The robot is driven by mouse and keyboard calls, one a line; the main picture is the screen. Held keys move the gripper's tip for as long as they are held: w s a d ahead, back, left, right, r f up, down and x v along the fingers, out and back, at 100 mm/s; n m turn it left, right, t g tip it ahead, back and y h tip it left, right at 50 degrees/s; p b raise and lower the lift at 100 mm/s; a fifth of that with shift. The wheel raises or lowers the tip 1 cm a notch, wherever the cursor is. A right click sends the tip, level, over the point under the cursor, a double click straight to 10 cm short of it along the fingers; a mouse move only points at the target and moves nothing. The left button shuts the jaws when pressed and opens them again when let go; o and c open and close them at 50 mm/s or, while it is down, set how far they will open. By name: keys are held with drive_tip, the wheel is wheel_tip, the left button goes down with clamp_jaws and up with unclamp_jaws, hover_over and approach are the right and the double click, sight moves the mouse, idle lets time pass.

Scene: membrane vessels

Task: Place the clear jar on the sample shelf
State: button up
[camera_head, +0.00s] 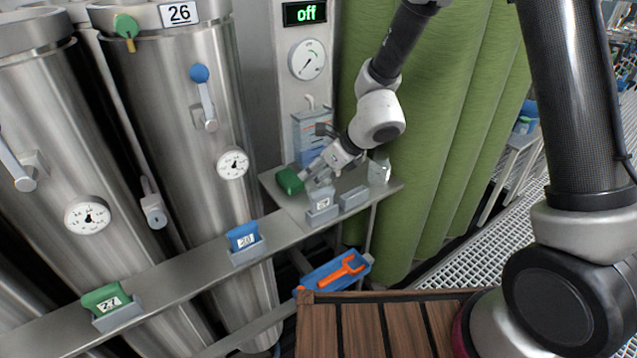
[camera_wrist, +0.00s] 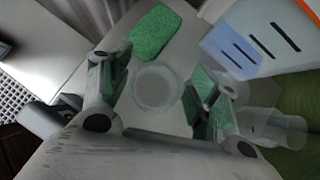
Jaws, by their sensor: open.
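The clear jar (camera_wrist: 158,88) shows in the wrist view as a pale round outline, seen from above on the grey shelf (camera_wrist: 70,75). It lies between the two fingers of my gripper (camera_wrist: 160,95), which are open with green pads; a gap shows on each side. In the head view my gripper (camera_head: 318,172) is low over the grey shelf (camera_head: 272,183) beside the column, and the jar there is hard to make out. A second clear vessel (camera_head: 380,170) stands at the shelf's right; clear glass also shows right of the fingers in the wrist view (camera_wrist: 275,127).
A green block (camera_head: 289,181) lies left of my gripper; it also shows in the wrist view (camera_wrist: 155,32). A blue-and-white slotted box (camera_head: 309,135) stands behind. Tagged holders line the front rail, including a blue tag (camera_head: 243,237). A blue tray (camera_head: 318,278) hangs below.

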drive_tip(key=c, duration=0.7)
drive_tip(key=shift+c, duration=0.2)
drive_tip(key=shift+r, duration=0.15)
